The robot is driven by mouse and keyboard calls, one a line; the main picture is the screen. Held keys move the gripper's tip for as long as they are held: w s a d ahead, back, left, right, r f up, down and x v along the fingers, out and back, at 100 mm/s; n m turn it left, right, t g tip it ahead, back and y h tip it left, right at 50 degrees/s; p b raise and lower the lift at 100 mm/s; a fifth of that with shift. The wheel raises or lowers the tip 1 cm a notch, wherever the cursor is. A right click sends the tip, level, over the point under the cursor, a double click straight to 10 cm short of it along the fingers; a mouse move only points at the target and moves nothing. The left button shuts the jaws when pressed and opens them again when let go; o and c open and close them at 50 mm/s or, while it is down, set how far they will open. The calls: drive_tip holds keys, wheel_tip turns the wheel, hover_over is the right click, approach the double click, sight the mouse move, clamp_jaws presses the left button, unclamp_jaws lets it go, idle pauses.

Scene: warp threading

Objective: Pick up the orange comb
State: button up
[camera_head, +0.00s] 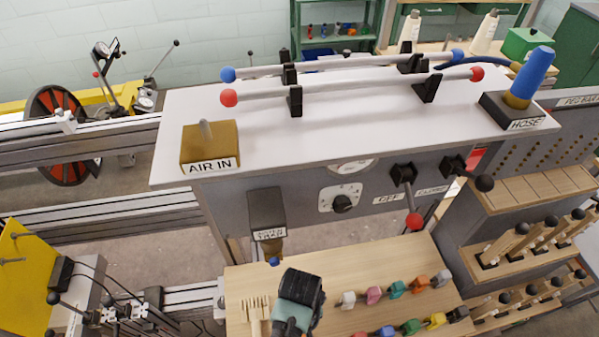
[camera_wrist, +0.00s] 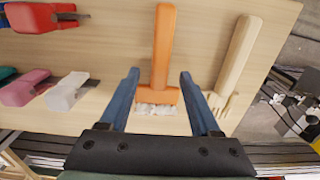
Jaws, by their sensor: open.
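The orange comb (camera_wrist: 164,45) lies on the light wooden board in the wrist view, its handle pointing up the picture and its wider toothed head near my palm. My gripper (camera_wrist: 159,73) is open, with one blue finger on each side of the comb and visible gaps to both. I cannot tell whether the fingertips are level with the comb or above it. In the head view my gripper (camera_head: 298,290) is over the front left of the board and hides the comb.
A pale wooden fork-like tool (camera_wrist: 239,52) lies close right of the comb; it also shows in the head view (camera_head: 256,308). Several coloured clip-like pieces, including a white one (camera_wrist: 69,91), lie to the left. The grey bench (camera_head: 340,125) stands behind the board (camera_head: 240,280).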

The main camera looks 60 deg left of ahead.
drive_tip(key=shift+f, duration=0.9)
clamp_jaws()
